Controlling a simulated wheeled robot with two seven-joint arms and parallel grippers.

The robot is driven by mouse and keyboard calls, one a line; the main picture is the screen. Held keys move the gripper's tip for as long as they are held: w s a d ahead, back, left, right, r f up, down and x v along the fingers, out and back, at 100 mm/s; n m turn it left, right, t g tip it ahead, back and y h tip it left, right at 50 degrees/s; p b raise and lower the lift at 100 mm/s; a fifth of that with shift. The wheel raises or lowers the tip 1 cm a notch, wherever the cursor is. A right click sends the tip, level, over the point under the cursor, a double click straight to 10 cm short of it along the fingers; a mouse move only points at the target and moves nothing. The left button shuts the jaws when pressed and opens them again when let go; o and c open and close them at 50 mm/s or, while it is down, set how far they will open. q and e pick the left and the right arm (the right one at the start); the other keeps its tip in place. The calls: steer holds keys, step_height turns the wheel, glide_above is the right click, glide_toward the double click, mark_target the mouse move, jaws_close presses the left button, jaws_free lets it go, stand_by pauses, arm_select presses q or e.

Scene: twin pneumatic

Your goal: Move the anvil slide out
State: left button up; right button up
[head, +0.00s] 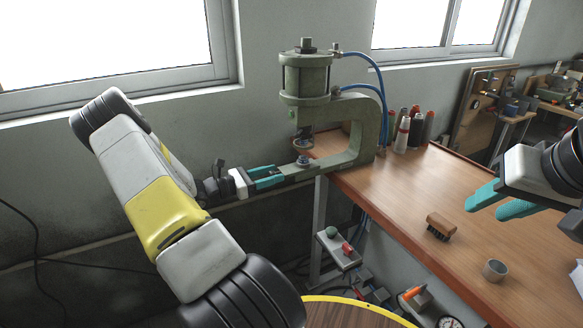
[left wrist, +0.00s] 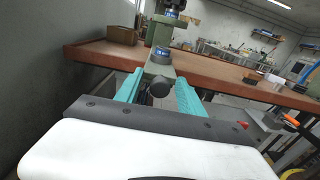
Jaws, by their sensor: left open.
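The grey-green press (head: 306,80) stands at the table's left corner, with a cylinder on top and a C-shaped frame. Its anvil slide (head: 302,170) is a flat grey-green bar reaching out to the left beneath the ram; it also shows in the left wrist view (left wrist: 160,68). A dark round knob (left wrist: 160,87) sits at the slide's near end. My left gripper (head: 270,176) is open, its teal fingers on either side of the knob, also in the left wrist view (left wrist: 158,92). Whether they touch it is unclear. My right gripper (head: 484,208) is over the table's right side, fingers apart and empty.
Blue hoses (head: 372,62) run from the cylinder.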

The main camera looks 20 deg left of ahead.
arm_select(q)
jaws_close()
stand_by(1.4)
